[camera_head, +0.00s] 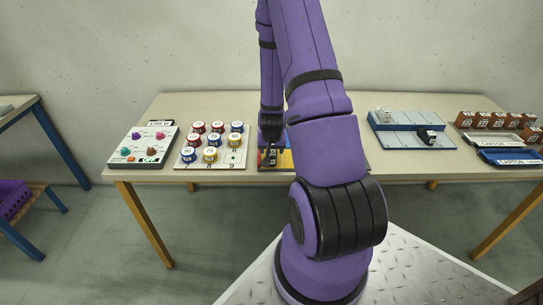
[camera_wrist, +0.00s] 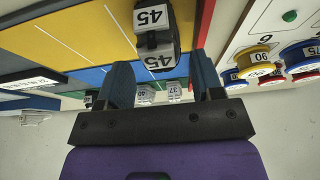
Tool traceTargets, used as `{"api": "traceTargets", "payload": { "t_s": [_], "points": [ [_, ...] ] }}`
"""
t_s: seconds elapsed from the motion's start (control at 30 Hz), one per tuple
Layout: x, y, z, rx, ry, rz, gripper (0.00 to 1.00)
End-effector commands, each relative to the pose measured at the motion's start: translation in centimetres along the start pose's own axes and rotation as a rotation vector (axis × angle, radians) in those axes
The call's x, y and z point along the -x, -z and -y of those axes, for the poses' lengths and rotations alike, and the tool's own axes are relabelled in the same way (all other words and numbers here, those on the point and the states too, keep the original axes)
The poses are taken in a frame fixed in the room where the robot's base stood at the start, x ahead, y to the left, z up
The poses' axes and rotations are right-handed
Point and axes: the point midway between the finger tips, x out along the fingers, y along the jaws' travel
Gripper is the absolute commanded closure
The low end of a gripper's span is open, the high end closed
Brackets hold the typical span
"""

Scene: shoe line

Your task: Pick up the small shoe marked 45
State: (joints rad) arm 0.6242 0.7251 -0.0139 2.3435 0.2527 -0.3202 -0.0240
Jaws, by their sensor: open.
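The small shoe marked 45 (camera_wrist: 155,42) is dark with white number labels. In the wrist view it lies on the yellow part of a coloured board (camera_wrist: 72,35), near the red strip. My gripper (camera_wrist: 161,68) is open, one blue finger on either side of the shoe's near end; I cannot tell whether they touch it. In the head view my gripper (camera_head: 269,143) points down over the board, and the shoe (camera_head: 271,156) shows small and dark just below it, partly hidden by my arm.
Small pieces marked 40 (camera_wrist: 146,95) and 37 (camera_wrist: 174,91) appear beyond the finger gap. A panel of numbered round tins (camera_head: 211,146) stands left of my gripper, and a panel with coloured knobs (camera_head: 146,144) further left.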

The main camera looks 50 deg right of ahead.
Motion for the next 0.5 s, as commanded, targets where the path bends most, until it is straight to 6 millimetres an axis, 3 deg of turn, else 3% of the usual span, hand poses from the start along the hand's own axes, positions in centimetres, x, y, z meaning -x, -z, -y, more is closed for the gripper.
{"api": "traceTargets", "payload": {
  "t_s": [0.2, 0.5],
  "points": [
    [-2.7, 0.1, 0.1, 0.000, 0.000, 0.002, 0.39],
    [-3.3, 0.1, 0.1, 0.001, 0.000, 0.000, 0.39]
  ]
}}
